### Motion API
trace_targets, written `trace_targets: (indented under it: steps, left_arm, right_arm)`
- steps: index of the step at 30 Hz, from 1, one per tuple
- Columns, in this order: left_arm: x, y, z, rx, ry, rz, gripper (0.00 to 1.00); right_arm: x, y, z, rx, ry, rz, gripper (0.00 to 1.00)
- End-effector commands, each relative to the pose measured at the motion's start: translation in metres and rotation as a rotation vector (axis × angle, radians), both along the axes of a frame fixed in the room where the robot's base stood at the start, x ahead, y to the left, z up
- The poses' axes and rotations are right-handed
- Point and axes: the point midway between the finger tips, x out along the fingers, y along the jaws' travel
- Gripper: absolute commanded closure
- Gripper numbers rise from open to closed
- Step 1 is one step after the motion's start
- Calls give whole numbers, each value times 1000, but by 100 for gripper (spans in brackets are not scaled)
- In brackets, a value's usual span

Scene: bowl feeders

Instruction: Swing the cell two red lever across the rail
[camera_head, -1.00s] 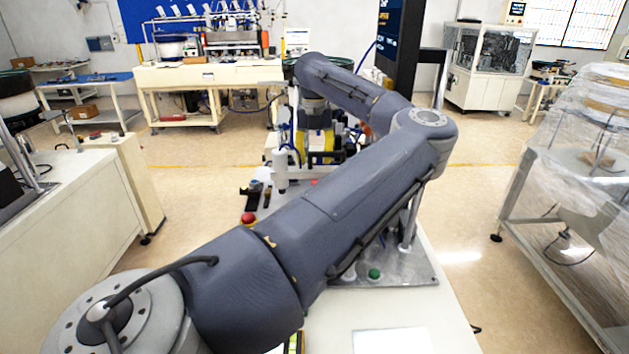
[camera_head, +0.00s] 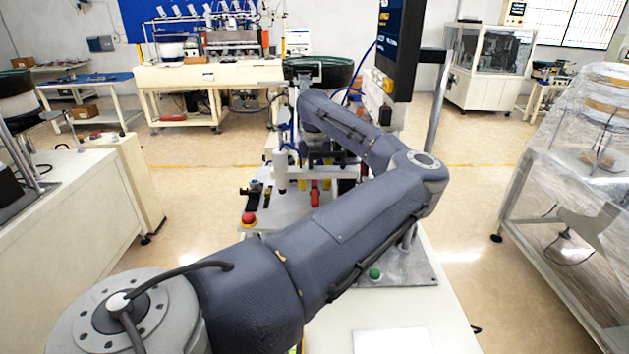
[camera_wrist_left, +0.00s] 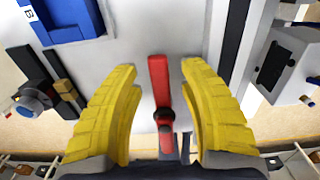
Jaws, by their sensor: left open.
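A red lever (camera_wrist_left: 159,85) stands out against a pale metal plate in the left wrist view, with a dark round pivot or knob at its lower part. It also shows as a small red piece (camera_head: 315,194) below my arm in the head view. My left gripper (camera_wrist_left: 160,68) is open, its two yellow fingers on either side of the lever with a gap on both sides. I cannot tell how deep the fingers reach around the lever. My right gripper is not in view.
A red push button (camera_head: 249,219) and a green button (camera_head: 375,273) sit on the bench. A dark bowl feeder (camera_head: 318,70) and a screen (camera_head: 397,45) stand behind. A blue block (camera_wrist_left: 72,20) and a grey box (camera_wrist_left: 287,62) flank the lever.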

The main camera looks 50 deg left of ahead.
Motion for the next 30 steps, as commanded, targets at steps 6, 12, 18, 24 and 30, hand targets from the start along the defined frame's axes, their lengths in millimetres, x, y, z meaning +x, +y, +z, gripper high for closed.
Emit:
trace_targets:
  steps: [6,12,18,24,30]
  left_arm:
    - [0,0,0,0,0,0,71]
    - [0,0,0,0,0,0,94]
    - [0,0,0,0,0,0,100]
    - [0,0,0,-1,1,1,100]
    - [-2,2,0,-1,1,42,100]
  right_arm:
    - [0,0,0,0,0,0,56]
    - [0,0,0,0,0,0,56]
    - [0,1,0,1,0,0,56]
    - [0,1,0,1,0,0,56]
    - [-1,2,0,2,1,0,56]
